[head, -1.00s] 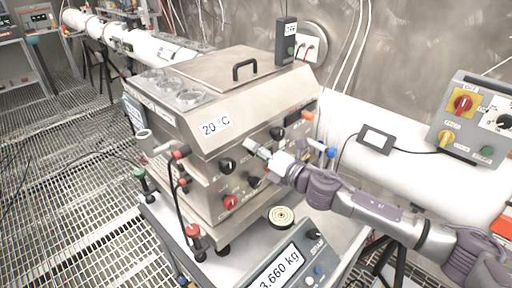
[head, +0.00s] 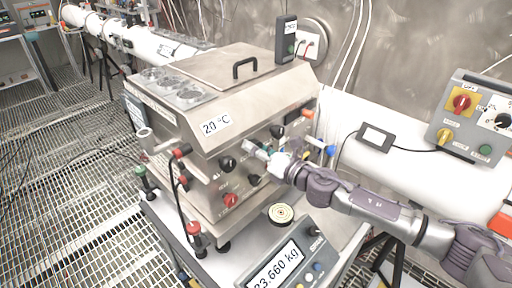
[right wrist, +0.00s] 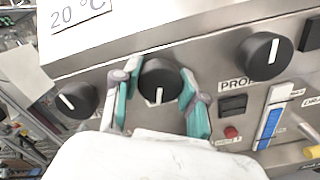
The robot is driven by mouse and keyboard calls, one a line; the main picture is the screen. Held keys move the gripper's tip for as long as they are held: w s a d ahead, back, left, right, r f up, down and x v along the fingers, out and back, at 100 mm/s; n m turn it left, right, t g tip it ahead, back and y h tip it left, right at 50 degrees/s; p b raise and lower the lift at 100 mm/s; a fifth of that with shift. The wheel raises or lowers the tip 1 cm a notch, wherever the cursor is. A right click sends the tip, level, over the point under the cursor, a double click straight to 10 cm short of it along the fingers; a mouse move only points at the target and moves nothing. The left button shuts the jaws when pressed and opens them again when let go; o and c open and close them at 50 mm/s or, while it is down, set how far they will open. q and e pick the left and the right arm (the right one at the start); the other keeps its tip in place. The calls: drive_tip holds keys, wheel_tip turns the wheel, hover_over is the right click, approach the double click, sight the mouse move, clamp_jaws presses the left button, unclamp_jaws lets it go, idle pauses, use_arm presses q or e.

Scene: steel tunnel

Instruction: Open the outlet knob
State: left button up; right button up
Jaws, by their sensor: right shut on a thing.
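The steel machine (head: 190,125) with a "20 °C" label carries several black knobs on its sloped front. My right gripper (head: 258,150) reaches its upper front panel from the right. In the right wrist view, its teal fingers (right wrist: 158,98) are on both sides of a black knob (right wrist: 158,82) and shut on it. This knob's white mark points down. Its label is hidden, so I cannot tell whether it is the outlet knob. One black knob (right wrist: 77,100) is to its left and another (right wrist: 265,57) to its right. My left gripper is not in view.
A blue-and-white level strip (right wrist: 270,124) is right of the gripper. A grey control box (head: 470,118) stands at the right.

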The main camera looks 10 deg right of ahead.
drive_tip(key=shift+f, duration=0.1)
drive_tip(key=o, duration=1.2)
drive_tip(key=shift+c, duration=0.2)
drive_tip(key=v, duration=1.2)
